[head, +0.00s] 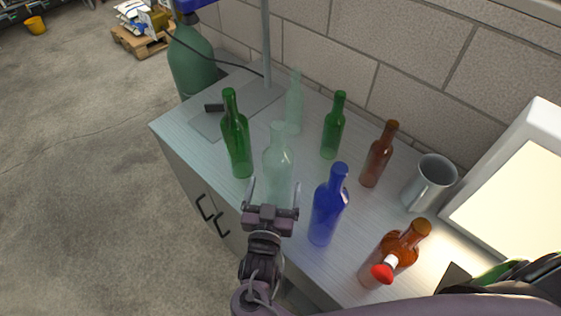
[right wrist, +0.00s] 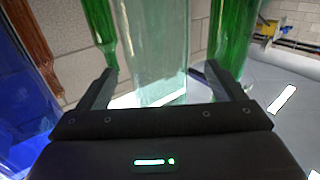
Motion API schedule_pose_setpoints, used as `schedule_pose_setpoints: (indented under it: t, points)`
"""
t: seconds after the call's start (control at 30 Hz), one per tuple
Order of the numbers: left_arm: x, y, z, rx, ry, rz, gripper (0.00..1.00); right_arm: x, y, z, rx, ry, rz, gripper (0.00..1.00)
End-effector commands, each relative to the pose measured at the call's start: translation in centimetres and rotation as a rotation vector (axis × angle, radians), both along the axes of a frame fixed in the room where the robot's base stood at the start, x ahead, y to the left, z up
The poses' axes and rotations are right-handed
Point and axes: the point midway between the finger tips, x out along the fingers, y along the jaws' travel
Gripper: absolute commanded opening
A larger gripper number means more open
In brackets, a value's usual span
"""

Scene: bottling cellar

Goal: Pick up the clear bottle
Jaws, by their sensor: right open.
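The clear bottle (head: 278,153) stands upright on the cabinet top, in the middle of the bottle group. My right gripper (head: 273,188) is open at its near side, with a finger to the left and a finger to the right of its lower part. In the right wrist view, the clear bottle (right wrist: 155,45) shows between the two open fingers of my right gripper (right wrist: 152,82). I cannot tell whether either finger touches it. Its base is hidden by the gripper in the head view. A second pale, see-through bottle (head: 294,108) stands behind it. My left gripper is not in view.
Green bottles stand left (head: 236,140) and back right (head: 333,128). A blue bottle (head: 326,212) is close on the right, with brown bottles (head: 377,158) (head: 409,244) beyond. A grey mug (head: 430,183) and a lit panel (head: 515,200) are at the right. A brick wall (head: 410,45) closes the back.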

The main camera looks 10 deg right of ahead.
Motion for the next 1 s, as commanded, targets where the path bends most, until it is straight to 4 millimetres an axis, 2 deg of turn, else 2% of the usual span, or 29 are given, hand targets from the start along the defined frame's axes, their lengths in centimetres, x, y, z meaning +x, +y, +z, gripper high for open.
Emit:
schedule_pose_setpoints:
  t: [0.2,0.3,0.5,0.63,0.73,0.77,1.0]
  points:
    - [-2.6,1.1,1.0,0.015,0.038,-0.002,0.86,2.4,-1.1,0.2,-0.003,-0.001,0.0,0.89]
    - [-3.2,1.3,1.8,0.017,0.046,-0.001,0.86,3.9,-1.8,0.1,-0.004,-0.003,0.0,0.89]
    - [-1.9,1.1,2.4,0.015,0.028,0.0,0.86,5.9,-2.6,-0.3,0.0,0.0,0.002,0.89]
    - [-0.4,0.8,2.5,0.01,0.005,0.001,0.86,6.0,-2.7,-0.5,0.001,0.001,0.002,0.89]
    - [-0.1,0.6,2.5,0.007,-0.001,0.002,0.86,6.0,-2.7,-0.5,0.001,0.001,0.002,0.89]
    - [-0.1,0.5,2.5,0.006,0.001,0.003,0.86,6.0,-2.7,-0.5,0.001,0.001,0.001,0.87]
    - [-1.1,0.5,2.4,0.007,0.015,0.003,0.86,6.0,-2.7,-0.5,0.001,0.001,0.001,0.56]
